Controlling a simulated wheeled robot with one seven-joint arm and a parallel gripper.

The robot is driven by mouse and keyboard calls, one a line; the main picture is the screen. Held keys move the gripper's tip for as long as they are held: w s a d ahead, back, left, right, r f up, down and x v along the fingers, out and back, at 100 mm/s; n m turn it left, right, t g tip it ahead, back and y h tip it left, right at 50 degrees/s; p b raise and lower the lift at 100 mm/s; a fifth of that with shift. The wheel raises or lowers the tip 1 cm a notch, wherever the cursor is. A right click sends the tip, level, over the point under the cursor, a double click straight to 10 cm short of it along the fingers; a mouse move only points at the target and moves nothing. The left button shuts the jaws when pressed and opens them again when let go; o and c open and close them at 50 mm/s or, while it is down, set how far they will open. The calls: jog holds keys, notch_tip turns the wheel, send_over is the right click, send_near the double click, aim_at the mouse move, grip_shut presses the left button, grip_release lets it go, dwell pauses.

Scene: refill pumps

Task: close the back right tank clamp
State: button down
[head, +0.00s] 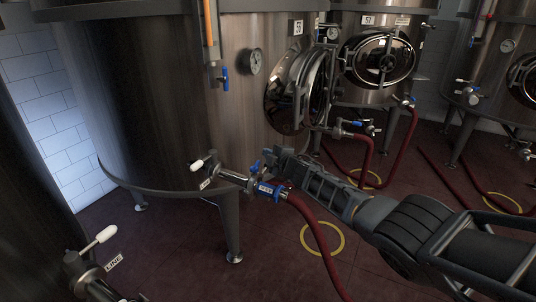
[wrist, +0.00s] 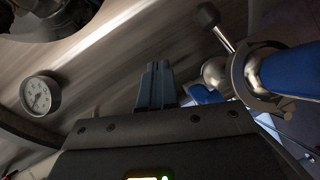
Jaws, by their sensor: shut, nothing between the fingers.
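My gripper (head: 276,158) is shut and empty beside the outlet pipe of the large steel tank (head: 150,95), in the head view. A red hose with a blue coupling (head: 268,191) meets that pipe; the clamp is small and partly hidden there. In the wrist view my shut fingers (wrist: 157,88) point at the tank wall. To their right is the metal clamp ring (wrist: 252,72) around the joint, with a lever ending in a black ball (wrist: 208,15) standing out from it. The blue coupling (wrist: 290,72) lies right of the ring. The fingers appear apart from the lever.
A gauge (head: 255,61) and a round hatch (head: 296,92) are on the tank wall above my gripper. A second tank (head: 380,55) stands behind with its own hose. A red hose (head: 320,240) runs to the floor near a yellow ring (head: 340,250). A white-handled valve (head: 100,240) is at lower left.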

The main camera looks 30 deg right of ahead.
jog(key=d+f+b, duration=0.1)
jog(key=b, duration=0.1)
jog(key=w+f+b, duration=0.1)
jog(key=f+b, duration=0.1)
jog(key=w+d+f+b, duration=0.1)
jog(key=f+b, duration=0.1)
jog(key=shift+d, duration=0.3)
jog(key=shift+r, duration=0.1)
dwell(0.6)
